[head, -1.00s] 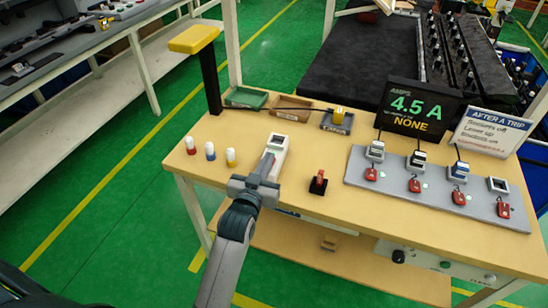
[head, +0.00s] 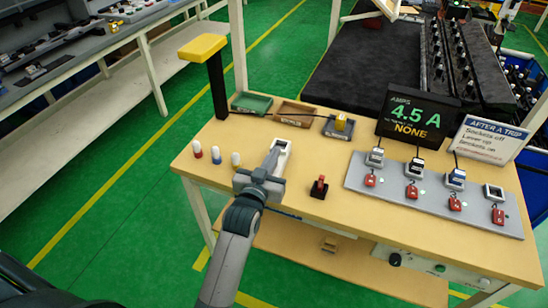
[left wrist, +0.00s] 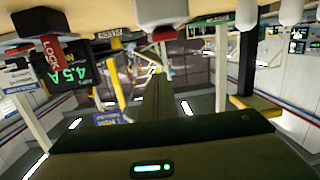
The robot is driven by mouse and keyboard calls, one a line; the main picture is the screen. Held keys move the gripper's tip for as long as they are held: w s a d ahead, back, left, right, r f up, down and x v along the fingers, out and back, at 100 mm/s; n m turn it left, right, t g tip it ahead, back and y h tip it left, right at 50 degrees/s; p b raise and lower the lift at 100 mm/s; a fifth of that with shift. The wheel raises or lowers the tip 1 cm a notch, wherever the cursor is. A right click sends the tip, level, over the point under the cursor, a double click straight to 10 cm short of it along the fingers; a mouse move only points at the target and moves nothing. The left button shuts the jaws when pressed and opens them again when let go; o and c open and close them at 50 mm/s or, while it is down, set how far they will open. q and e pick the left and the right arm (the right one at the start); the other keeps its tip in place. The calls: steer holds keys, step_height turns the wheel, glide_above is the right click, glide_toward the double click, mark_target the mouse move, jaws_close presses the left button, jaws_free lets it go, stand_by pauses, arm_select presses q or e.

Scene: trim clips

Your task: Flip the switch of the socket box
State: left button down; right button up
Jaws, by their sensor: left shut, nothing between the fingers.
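The white socket box (head: 284,146) stands on the wooden table (head: 330,222), partly hidden behind my left gripper (head: 272,162). In the head view the left gripper is shut and empty, its fingers at the near end of the box. Whether they touch it cannot be told. The left wrist view is upside down: a white box (left wrist: 160,11) with a small red part (left wrist: 163,34) hangs from the table at the top, and the shut fingers (left wrist: 157,92) point toward the scene's middle. The box's switch is not clear in the head view. My right gripper is not in view.
Three capped bottles (head: 216,154) stand left of the box. A red lever piece on a black base (head: 319,188) stands to the right. Further right is a grey panel (head: 400,196) with sockets and red tags. A display (head: 412,113) reads 4.5 A. Small trays lie behind.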

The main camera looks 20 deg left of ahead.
arm_select(q)
steer(key=s+r+b, duration=0.1)
steer(key=s+r, duration=0.2)
steer(key=s, duration=0.4)
steer(key=shift+s+r+b, duration=0.25)
steer(key=shift+s+b, duration=0.1)
steer(key=shift+b, duration=0.05)
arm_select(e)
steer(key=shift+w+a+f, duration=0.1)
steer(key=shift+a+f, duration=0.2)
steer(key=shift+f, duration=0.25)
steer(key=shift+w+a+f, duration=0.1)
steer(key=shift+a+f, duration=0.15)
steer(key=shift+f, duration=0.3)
arm_select(q)
steer(key=shift+d, duration=0.15)
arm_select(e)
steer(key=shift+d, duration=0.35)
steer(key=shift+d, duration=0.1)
